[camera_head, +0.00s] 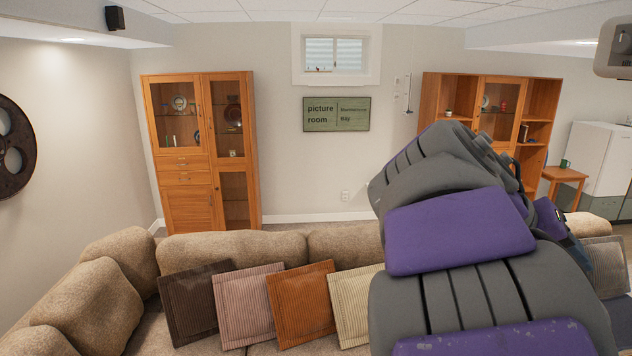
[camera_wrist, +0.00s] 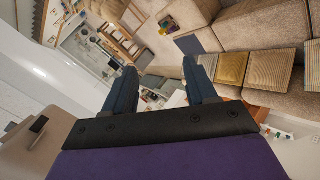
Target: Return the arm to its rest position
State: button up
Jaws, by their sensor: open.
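My arm is raised in front of the head camera, grey and purple, and covers the right part of that view. In the wrist view my gripper (camera_wrist: 160,85) shows two dark blue fingers spread well apart with nothing between them. The gripper is open and empty. Beyond the fingers the room appears tilted, with the sofa to the right and shelves and the floor farther off. In the head view the fingers are mostly hidden behind the arm.
A brown sofa (camera_head: 90,305) with several cushions, one of them orange (camera_head: 300,304), lies close in front. A left cabinet (camera_head: 184,190) and a right cabinet (camera_head: 541,110) stand against the back wall. A projector-like box (camera_head: 612,50) hangs at upper right. A small wooden stool (camera_head: 565,174) stands at right.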

jog(key=s+a+f+n+y+b, duration=0.2)
jog(key=s+a+f, duration=0.4)
jog(key=f, duration=0.6)
jog(key=s+a+f+n+g+y+b, duration=0.1)
jog(key=s+a+f+y+b, duration=0.2)
jog(key=f, duration=0.9)
jog(key=s+a+f+n+g+y+b, duration=0.1)
jog(key=s+a+f+y, duration=0.4)
jog(key=s+a+f, duration=0.6)
jog(key=shift+s+f+n+b, duration=0.7)
jog(key=shift+s+n+b, duration=0.1)
jog(key=shift+s+b, duration=0.15)
